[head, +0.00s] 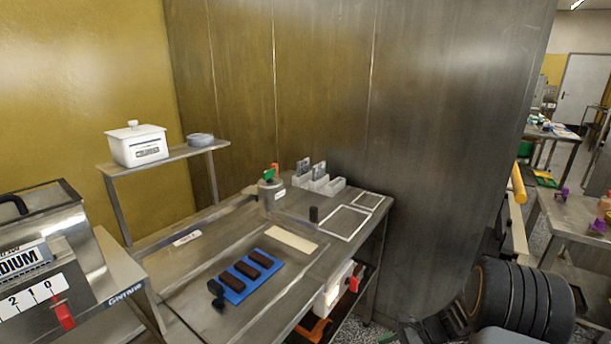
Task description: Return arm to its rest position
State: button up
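Dark parts at the bottom edge, right of the steel table, look like my gripper (432,328). They are low, beside the table's right end and apart from the things on its top. The picture cuts them off, so I cannot tell whether the fingers are open or shut, or whether they hold anything. Black ribbed, rounded segments to their right look like part of my arm, folded low at the lower right.
The steel table (190,275) carries a blue tray (236,283) with three dark brown bars, a cream strip (291,239) and white-outlined rectangles. A raised shelf (170,157) holds a white lidded box (138,145). A tall steel panel (440,130) stands behind. Another table (570,215) is at right.

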jog(key=s+a+r+n+t+h+p, duration=0.1)
jog(key=s+r+n+h+p, duration=0.1)
jog(key=r, duration=0.6)
jog(key=s+a+r+n+t+h+p, duration=0.1)
jog(key=s+a+r+n+h+p, duration=0.1)
jog(key=s+r+n+h, duration=0.3)
jog(key=s+a+r+n+h+p, duration=0.2)
jog(key=s+r+n, duration=0.3)
jog(key=r+n, duration=0.3)
notch_tip(320, 180, up, 3)
jog(key=shift+a+r+t+h, duration=0.15)
jog(key=shift+t+h, duration=0.25)
jog(key=shift+h, duration=0.4)
